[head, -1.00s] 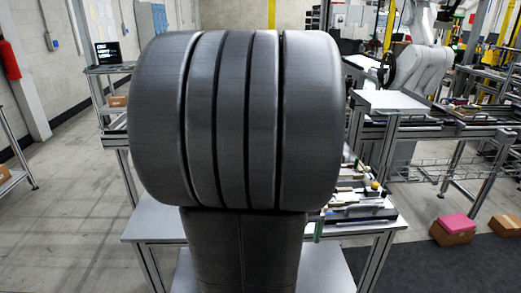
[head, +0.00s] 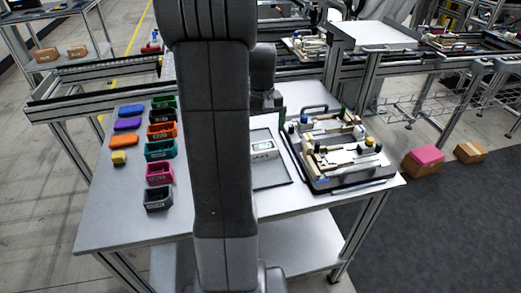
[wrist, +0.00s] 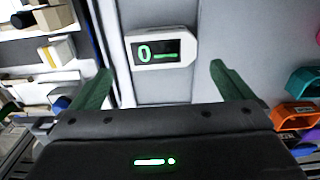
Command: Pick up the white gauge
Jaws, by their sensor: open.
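The white gauge (wrist: 161,48) is a small white block with a dark display showing a green 0 and a green bar. In the wrist view it lies beyond the fingertips, between their lines and apart from both. In the head view the gauge (head: 264,150) rests on a grey plate (head: 272,176) on the table, just right of my arm, which may hide part of it. My gripper (wrist: 160,70) has two green fingers spread wide, with nothing between them. In the head view it is mostly hidden behind my arm.
A fixture pallet (head: 340,148) with several parts and a handle stands close right of the gauge. Several coloured bins, including a black one (head: 158,198), line the left, beside a yellow block (head: 119,157). The table's (head: 110,215) front left is bare.

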